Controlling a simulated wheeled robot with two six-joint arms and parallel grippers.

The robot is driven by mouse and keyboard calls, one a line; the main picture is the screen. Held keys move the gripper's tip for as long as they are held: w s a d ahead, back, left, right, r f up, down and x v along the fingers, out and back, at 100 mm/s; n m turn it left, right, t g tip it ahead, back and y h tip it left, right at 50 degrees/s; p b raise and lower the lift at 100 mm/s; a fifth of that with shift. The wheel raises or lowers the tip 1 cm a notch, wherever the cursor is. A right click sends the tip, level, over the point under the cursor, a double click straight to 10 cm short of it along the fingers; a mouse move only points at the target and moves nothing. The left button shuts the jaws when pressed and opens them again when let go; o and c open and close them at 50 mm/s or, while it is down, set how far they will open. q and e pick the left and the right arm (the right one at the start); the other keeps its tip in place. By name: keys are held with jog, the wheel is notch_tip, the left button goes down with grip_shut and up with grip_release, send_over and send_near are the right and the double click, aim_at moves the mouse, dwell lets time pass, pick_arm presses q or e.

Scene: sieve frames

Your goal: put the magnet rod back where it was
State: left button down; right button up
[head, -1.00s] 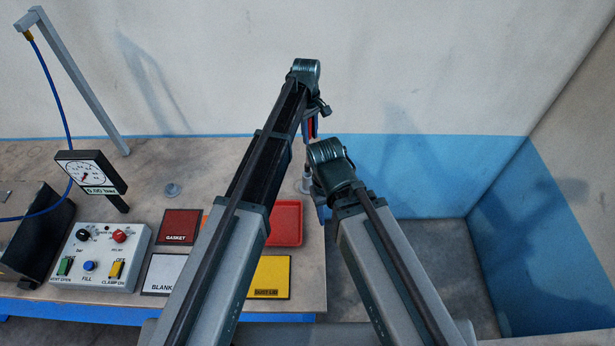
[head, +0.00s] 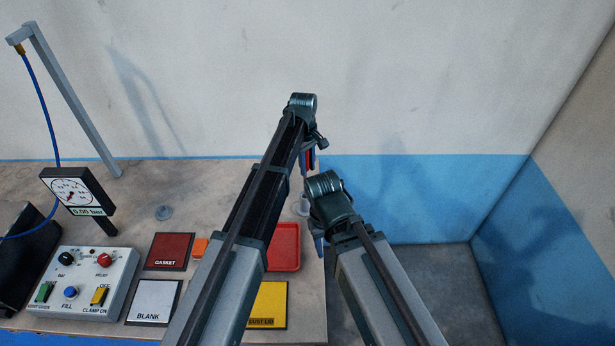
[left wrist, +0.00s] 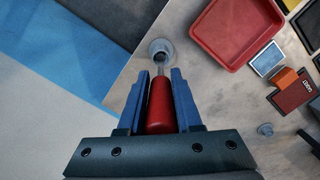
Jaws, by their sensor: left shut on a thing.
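The magnet rod has a red handle (left wrist: 160,105) and a thin metal shaft. My left gripper (left wrist: 155,100) is shut on the red handle, with a blue finger on each side. The shaft points to a round grey holder (left wrist: 160,48) near the bench edge, and its end overlaps the holder in the left wrist view. I cannot tell whether it is inside. In the head view my left gripper (head: 309,160) is above the holder (head: 300,207), and my arm hides part of it. My right gripper (head: 318,241) shows only a blue part near the bench's right edge.
A red tray (head: 285,247) lies beside the holder. Red GASKET (head: 168,250), white BLANK (head: 155,300) and yellow (head: 268,302) plates lie on the bench. A control box (head: 82,280) and a gauge (head: 75,190) stand left. A small grey disc-shaped piece (head: 163,212) is at the back.

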aim_at(305, 178)
pick_arm(q)
notch_tip(305, 178, down, 4)
jog(key=b, duration=0.3)
jog(key=shift+r, duration=0.25)
jog(key=shift+f, duration=0.1)
jog(key=c, duration=1)
grip_release()
jog(key=shift+f+b, duration=0.1)
jog(key=shift+b, duration=0.2)
jog(key=shift+c, duration=0.2)
jog(key=o, duration=0.4)
jog(key=shift+o, duration=0.2)
